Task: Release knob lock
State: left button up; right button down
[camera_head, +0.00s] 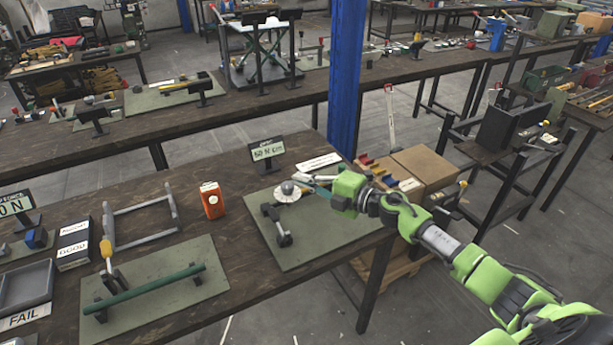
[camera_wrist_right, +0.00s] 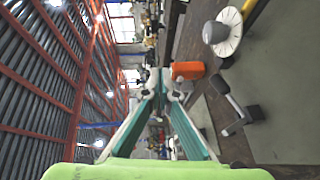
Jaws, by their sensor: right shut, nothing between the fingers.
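A round silver knob on a pale dial disc (camera_head: 288,191) stands on a green mat (camera_head: 325,235) near the table's right end. It also shows at the upper right of the right wrist view (camera_wrist_right: 222,36). A dark metal lever piece (camera_head: 278,227) lies on the mat in front of the dial; it shows in the wrist view too (camera_wrist_right: 238,108). My right gripper (camera_head: 304,181) is just right of the dial, with teal fingers. In the wrist view the fingertips (camera_wrist_right: 160,84) meet with nothing between them. My left gripper is not in view.
A small sign (camera_head: 267,150) stands behind the dial. An orange box (camera_head: 211,201) stands left of the mat. Another mat carries a green bar (camera_head: 150,287). A cardboard box (camera_head: 425,170) and a blue post (camera_head: 346,80) are beyond the table.

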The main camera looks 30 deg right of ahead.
jog(key=shift+s+d+r, duration=0.15)
jog(key=shift+s+r, duration=0.05)
jog(key=shift+r, duration=0.25)
jog(key=shift+s+d+r, duration=0.15)
jog(key=shift+s+r, duration=0.05)
jog(key=shift+r, duration=0.2)
